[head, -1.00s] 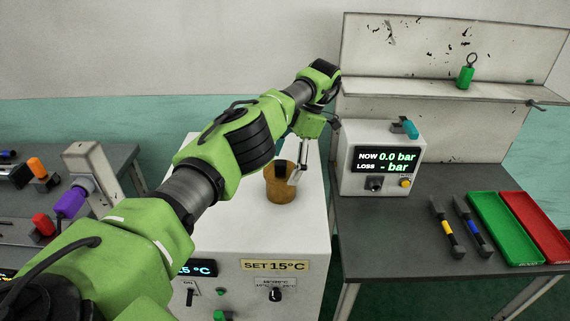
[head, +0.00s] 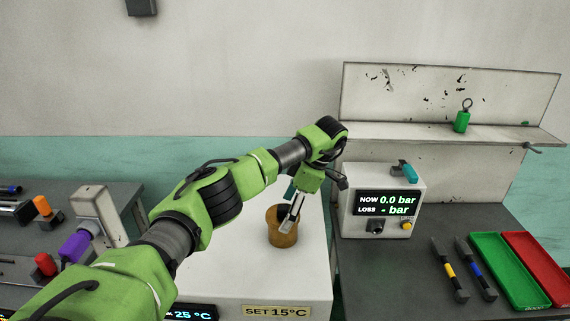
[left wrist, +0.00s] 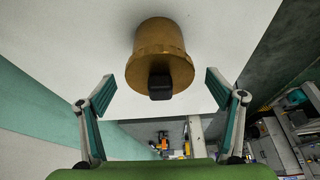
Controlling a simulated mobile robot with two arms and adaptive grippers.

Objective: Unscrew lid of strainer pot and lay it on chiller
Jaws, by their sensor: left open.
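A brown, round pot (head: 283,239) with a dark top stands on the white chiller (head: 230,275). In the left wrist view the pot (left wrist: 160,50) shows as a tapered brown body with a black block-like knob (left wrist: 160,87) on the side facing the camera. In the left wrist view the gripper (left wrist: 160,88) is open, with one finger on either side of the knob and clear gaps. My right gripper is not in view.
A pressure display box (head: 382,204) stands on the grey table right of the chiller. Two dark-handled tools, a green tray (head: 507,270) and a red tray (head: 537,260) lie further right. A grey bench with purple, red and orange parts is at left.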

